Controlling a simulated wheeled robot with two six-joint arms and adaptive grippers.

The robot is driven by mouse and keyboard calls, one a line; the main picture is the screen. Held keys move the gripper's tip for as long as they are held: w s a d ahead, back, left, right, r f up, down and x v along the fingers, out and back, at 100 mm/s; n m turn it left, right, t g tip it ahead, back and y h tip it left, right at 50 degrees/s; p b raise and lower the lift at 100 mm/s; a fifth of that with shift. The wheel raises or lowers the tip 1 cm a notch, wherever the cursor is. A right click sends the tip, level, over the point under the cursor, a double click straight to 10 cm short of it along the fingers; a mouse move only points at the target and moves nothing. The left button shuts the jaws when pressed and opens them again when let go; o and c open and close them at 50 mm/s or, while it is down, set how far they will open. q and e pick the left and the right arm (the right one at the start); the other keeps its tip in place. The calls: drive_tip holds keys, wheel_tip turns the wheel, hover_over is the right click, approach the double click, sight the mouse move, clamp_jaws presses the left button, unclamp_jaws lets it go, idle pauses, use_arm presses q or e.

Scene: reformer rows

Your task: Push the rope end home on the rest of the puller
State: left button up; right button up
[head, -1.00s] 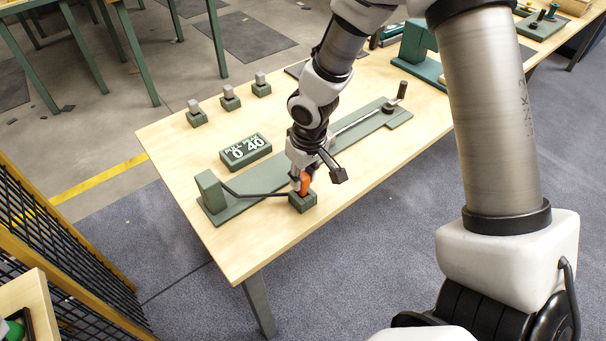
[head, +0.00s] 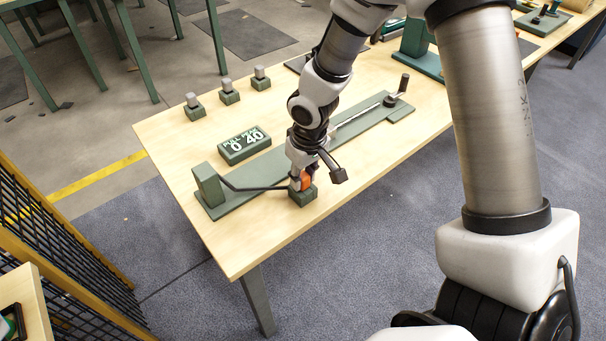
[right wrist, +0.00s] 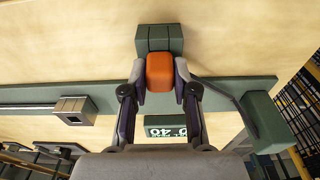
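The puller is a long green base (head: 262,185) on the table, with an upright post (head: 208,186) at its left end. A dark rope (head: 250,188) runs from the post to the rest (head: 303,198), a small green block at the table's front. The orange rope end (head: 307,181) is at the rest; it also shows in the right wrist view (right wrist: 160,72), overlapping the rest (right wrist: 160,38). My right gripper (right wrist: 160,78) has a finger on each side of the rope end and is shut on it. How deep it sits is hidden. My left gripper is not in view.
A display box (head: 245,146) reading 0 and 40 stands behind the base. Several small green blocks with grey tops (head: 229,92) line the back edge. A square grey slider (right wrist: 74,110) and rod lie along the base. The table's front right is clear.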

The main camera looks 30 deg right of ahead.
drive_tip(key=o, duration=0.5)
drive_tip(key=shift+r, duration=0.15)
drive_tip(key=r, duration=0.4)
drive_tip(key=s+r, duration=0.1)
drive_tip(key=r, duration=0.6)
drive_tip(key=shift+s+r, duration=0.25)
drive_tip(key=shift+r, duration=0.1)
drive_tip(key=shift+d+f, duration=0.1)
